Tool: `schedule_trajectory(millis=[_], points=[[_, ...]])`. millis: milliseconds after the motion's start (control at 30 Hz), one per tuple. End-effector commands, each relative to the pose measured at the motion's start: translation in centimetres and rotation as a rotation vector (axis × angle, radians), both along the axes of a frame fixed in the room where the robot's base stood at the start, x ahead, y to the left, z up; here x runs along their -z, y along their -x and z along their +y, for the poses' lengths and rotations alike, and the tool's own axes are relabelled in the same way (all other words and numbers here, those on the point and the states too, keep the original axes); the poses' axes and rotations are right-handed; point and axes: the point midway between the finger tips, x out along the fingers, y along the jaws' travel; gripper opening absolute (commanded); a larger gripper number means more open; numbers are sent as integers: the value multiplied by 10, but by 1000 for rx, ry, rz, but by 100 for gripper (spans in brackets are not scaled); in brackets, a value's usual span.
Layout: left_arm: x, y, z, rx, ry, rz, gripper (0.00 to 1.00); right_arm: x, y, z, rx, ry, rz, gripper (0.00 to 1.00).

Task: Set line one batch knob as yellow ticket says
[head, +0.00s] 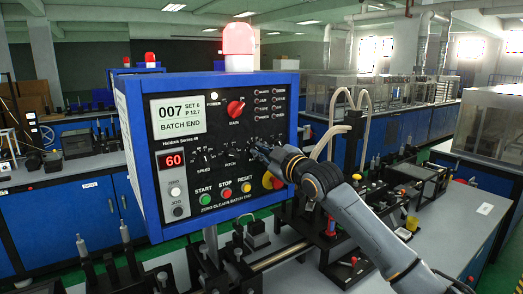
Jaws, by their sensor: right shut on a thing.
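A row of black knobs sits mid-panel: the speed knob (204,155) and the pitch knob (230,151) show. My right gripper (259,152) comes in from the right and is shut on a knob at the right end of this row. The gripper hides that knob, its label and its pointer. I see no yellow ticket in this view. My left gripper is out of view.
A red display (173,161) reads 60. A red main switch (236,108) sits above the knobs. Start, stop and reset buttons (225,193) and a red emergency button (272,181) lie below, close to my right gripper. A lit red lamp (238,39) tops the panel.

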Motion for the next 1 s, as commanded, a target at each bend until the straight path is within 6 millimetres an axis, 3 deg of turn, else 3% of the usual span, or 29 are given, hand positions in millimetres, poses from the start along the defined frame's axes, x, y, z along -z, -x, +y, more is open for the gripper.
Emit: schedule_trajectory(millis=[600, 633, 700, 1000], points=[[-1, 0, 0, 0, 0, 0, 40, 2, 0, 1, -1, 34, -19, 0], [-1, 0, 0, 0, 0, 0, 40, 2, 0, 1, -1, 34, -19, 17], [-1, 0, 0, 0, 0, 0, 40, 2, 0, 1, 0, 34, -19, 31], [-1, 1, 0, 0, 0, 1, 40, 1, 0, 0, -1, 33, -21, 34]])
